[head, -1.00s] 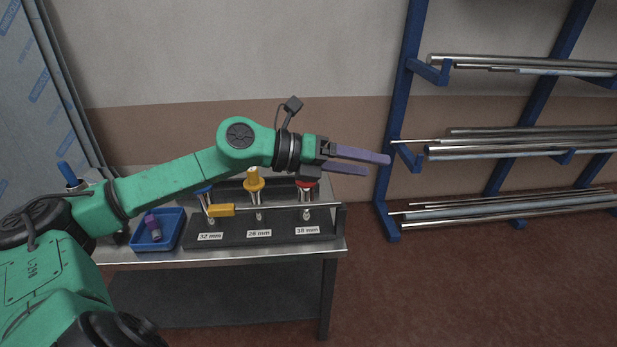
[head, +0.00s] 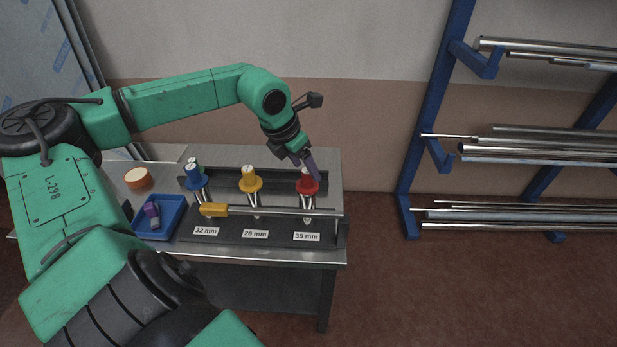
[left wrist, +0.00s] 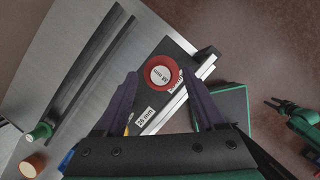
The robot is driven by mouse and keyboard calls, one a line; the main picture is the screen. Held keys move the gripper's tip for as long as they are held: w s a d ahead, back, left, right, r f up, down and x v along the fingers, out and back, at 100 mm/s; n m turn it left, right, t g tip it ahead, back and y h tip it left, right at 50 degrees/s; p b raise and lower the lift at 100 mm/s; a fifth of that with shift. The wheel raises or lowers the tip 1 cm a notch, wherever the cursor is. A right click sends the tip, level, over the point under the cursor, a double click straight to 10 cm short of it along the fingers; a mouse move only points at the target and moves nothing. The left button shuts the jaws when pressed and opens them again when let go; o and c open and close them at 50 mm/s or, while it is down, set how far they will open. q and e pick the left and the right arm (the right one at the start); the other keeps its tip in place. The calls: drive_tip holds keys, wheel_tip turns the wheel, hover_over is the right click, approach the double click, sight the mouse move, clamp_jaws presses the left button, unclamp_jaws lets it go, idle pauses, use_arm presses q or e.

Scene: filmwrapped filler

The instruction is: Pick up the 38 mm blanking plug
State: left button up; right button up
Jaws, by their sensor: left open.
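The 38 mm plug (head: 307,186) is red with a pale top and stands at the right end of the dark holder (head: 270,230), above the 38 mm label. In the left wrist view its round top (left wrist: 160,73), marked 38 mm, lies between the fingertips. My left gripper (head: 308,165) is open and empty, pointing down close above and behind the red plug. The left wrist view shows its purple fingers (left wrist: 159,76) on either side of the plug top; contact cannot be told. A green arm with a dark gripper (left wrist: 273,104), apparently my right, shows small there.
A yellow plug (head: 250,182) and a blue plug (head: 195,178) stand left in the holder. A blue tray (head: 178,222) holds a purple-and-grey piece. A pipe rack (head: 430,120) stands right.

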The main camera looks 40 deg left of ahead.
sight(307, 183)
use_arm(q)
drive_tip(key=shift+w+d+f, duration=0.15)
drive_tip(key=shift+w+f, duration=0.1)
drive_tip(key=shift+f, duration=0.25)
drive_tip(key=shift+f+p, duration=0.3)
drive_tip(key=shift+f, duration=0.05)
drive_tip(key=shift+w+f, duration=0.15)
drive_tip(key=shift+f, duration=0.2)
drive_tip(key=shift+w+f, duration=0.1)
clamp_jaws()
use_arm(e)
drive_tip(key=shift+s+r, duration=0.15)
drive_tip(key=shift+r, duration=0.6)
